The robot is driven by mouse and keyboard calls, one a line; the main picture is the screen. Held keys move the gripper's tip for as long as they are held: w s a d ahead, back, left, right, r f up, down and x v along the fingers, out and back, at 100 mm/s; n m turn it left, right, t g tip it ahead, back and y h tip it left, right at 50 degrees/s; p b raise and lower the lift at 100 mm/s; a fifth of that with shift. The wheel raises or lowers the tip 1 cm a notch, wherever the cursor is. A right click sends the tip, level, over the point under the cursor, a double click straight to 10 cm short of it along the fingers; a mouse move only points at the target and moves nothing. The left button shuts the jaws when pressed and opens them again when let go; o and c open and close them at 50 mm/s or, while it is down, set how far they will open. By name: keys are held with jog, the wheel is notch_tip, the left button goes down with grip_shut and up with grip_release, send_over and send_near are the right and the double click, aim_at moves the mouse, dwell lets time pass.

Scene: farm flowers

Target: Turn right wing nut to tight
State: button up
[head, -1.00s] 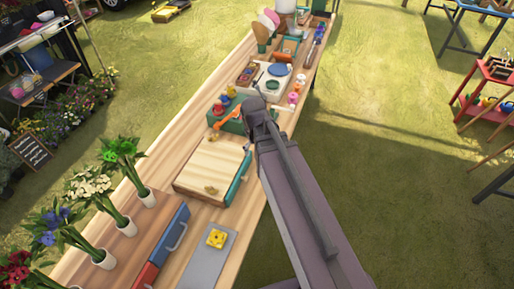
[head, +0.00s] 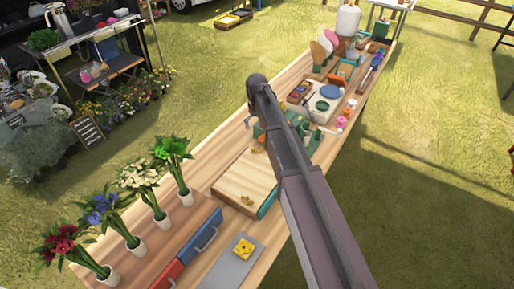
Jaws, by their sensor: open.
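A pale wooden board (head: 240,180) lies on the long table, with a teal piece along its right edge. A small brass-coloured piece (head: 247,200), which looks like a wing nut, sits near the board's front edge. How tight either is cannot be seen. My arm crosses the picture from the lower right to above the board and covers part of the board's right side. My gripper is hidden behind the arm.
White vases of flowers (head: 160,215) line the table's left edge.

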aim_at(257, 148)
jog(key=shift+f, duration=0.15)
dwell(0.3)
notch_tip(257, 148, down, 14)
jog(key=b, duration=1.4)
jog(key=shift+r, duration=0.25)
jog(key=shift+c, duration=0.2)
